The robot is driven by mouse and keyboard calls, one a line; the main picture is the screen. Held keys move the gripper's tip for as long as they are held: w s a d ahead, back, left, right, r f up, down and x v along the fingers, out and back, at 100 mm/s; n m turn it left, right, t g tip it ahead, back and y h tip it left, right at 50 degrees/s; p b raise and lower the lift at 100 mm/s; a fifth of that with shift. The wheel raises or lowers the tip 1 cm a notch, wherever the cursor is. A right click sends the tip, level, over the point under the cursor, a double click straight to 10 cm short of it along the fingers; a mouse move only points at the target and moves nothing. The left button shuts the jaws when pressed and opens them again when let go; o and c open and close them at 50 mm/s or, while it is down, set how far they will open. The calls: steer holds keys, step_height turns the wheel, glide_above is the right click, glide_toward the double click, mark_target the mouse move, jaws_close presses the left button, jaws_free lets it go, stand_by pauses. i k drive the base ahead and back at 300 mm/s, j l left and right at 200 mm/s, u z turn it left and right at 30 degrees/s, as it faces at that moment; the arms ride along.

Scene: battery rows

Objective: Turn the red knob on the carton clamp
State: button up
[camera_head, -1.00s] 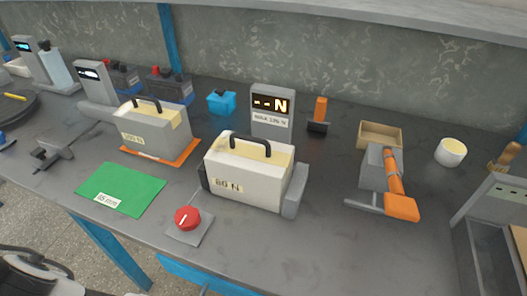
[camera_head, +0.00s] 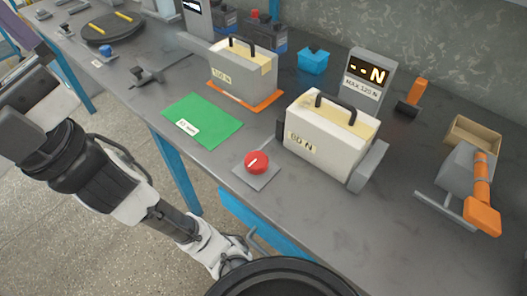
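The red knob (camera_head: 257,162) is round with a white line mark and sits on a small grey plate (camera_head: 262,178) near the table's front edge. Behind it to the right, the carton clamp holds a cream carton (camera_head: 318,147) with a black handle and a force label in N. A grey clamp jaw (camera_head: 369,165) stands at the carton's right side, and a dark jaw is partly visible at its left. The display (camera_head: 367,72) behind it shows dashes and N. My arm (camera_head: 130,205) is at the left, away from the knob; its gripper fingers do not show.
A green mat (camera_head: 203,121) lies left of the knob. A second carton (camera_head: 243,72) stands on an orange base behind it. A grey device with an orange handle (camera_head: 482,185) is at the right. The tabletop in front of the carton is clear.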

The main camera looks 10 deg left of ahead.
mark_target(256, 163)
steer(key=k+j+z, duration=0.2)
steer(key=j, duration=0.3)
steer(key=k+j+z, duration=0.2)
steer(key=j, duration=0.3)
steer(key=k+j+z, duration=0.2)
steer(key=j, duration=0.25)
steer(key=k+j+z, duration=0.2)
steer(key=j, duration=0.25)
steer(key=k+j+z, duration=0.2)
steer(key=j, duration=0.15)
